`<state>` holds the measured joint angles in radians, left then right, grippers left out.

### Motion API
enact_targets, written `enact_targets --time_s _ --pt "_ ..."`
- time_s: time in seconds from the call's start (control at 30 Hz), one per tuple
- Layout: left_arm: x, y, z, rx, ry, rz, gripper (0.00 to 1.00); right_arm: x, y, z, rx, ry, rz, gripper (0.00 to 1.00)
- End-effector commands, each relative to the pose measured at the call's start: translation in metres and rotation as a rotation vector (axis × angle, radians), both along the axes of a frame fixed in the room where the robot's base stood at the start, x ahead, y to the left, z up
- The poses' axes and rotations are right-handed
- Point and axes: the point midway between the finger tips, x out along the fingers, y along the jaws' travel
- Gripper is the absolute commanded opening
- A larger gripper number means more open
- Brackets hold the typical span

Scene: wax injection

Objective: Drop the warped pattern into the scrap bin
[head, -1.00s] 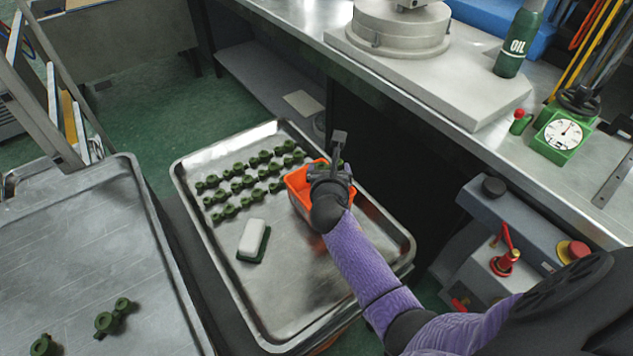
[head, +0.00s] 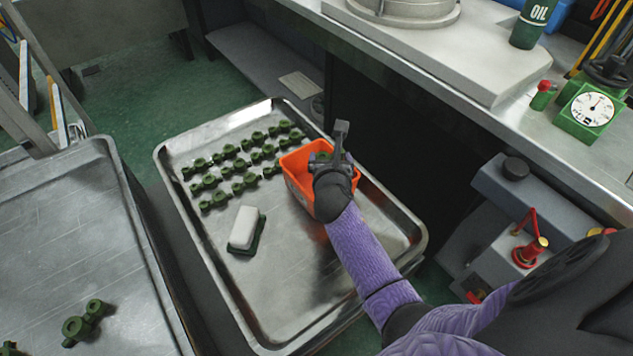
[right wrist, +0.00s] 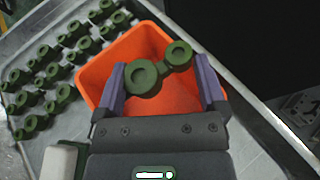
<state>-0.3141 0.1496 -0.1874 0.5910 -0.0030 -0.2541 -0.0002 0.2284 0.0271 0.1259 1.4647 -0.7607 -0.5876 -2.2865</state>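My right gripper (right wrist: 160,82) is over the orange scrap bin (right wrist: 92,82), pointing down. Its two fingers are spread wide with the green warped pattern (right wrist: 158,69) between them, a ring at each end close against a finger. The pattern looks tilted and larger than the ones on the tray, so it is up at finger height. In the head view, the right gripper (head: 330,170) hides part of the bin (head: 297,170), and some green shows beside the hand. My left gripper is not in view.
The bin stands on a metal tray (head: 290,290) with rows of green patterns (head: 225,175) to its left. A white block on a green base (head: 243,230) lies in front of them. Another tray (head: 80,230) is at left. A steel bench (head: 480,110) runs along the right.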

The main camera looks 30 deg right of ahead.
Motion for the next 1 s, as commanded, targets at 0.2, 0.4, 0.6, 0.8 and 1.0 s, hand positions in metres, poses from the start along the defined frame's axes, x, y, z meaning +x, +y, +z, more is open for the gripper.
enact_targets --time_s 0.2,0.4,0.6,0.8,1.0 --pt "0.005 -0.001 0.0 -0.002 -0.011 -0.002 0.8 0.0 0.0 0.001 0.0 0.0 0.0 1.0" --pt "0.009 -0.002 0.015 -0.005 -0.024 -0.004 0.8 -0.015 0.009 0.012 0.0 0.001 0.001 1.0" --pt "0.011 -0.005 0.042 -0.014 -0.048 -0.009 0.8 -0.055 0.035 0.034 0.001 0.001 0.001 1.0" --pt "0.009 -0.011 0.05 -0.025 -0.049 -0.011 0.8 -0.076 0.048 0.04 0.001 -0.001 0.001 1.0" --pt "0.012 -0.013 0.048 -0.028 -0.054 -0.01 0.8 -0.078 0.049 0.038 0.0 0.0 0.0 1.0"
